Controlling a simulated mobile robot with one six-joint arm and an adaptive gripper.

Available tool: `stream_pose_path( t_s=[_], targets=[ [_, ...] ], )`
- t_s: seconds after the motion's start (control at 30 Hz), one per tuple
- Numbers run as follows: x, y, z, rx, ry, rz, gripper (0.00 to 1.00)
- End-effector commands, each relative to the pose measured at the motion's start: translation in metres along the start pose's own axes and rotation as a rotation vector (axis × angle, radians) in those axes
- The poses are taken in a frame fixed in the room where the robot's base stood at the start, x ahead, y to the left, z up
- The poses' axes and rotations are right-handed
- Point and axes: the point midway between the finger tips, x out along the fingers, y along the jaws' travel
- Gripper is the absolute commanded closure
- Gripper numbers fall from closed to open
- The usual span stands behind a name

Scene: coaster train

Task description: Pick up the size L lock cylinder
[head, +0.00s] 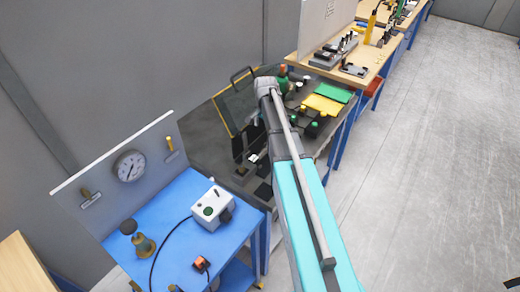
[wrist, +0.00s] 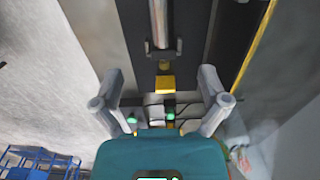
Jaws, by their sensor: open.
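My gripper (wrist: 163,92) shows in the wrist view with its two grey fingers spread apart and nothing held between them. A bright metal cylinder (wrist: 159,22) stands out at the top of that view, in a dark holder ahead of the fingers. I cannot tell if it is the size L lock cylinder; no size marking is readable. A yellow block (wrist: 165,83) and small green-topped parts (wrist: 170,117) lie in line with the gap between the fingers. In the head view my arm reaches over the dark table and hides part of it.
The dark table (head: 207,150) holds a green mat (head: 334,92), a yellow mat (head: 322,105) and several small black parts. A blue table (head: 185,240) with a white control box (head: 211,207) stands nearer. A wooden bench (head: 372,70) stands beyond. The grey floor (head: 430,150) at right is clear.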

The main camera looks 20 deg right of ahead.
Motion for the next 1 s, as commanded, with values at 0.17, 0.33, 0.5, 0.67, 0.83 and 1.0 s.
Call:
stream_pose_path(
  t_s=[0.17, 0.33, 0.5, 0.67, 0.83, 1.0],
  targets=[
    [0.001, -0.006, 0.006, -0.014, 0.0, 0.0, 0.06],
    [0.004, -0.009, 0.01, -0.021, 0.0, 0.0, 0.06],
    [0.014, -0.011, 0.011, -0.025, 0.0, 0.0, 0.06],
    [0.026, -0.011, 0.012, -0.026, 0.0, 0.0, 0.06],
    [0.039, -0.011, 0.012, -0.026, 0.0, 0.0, 0.06],
    [0.052, -0.011, 0.012, -0.026, 0.0, 0.0, 0.06]
  ],
)
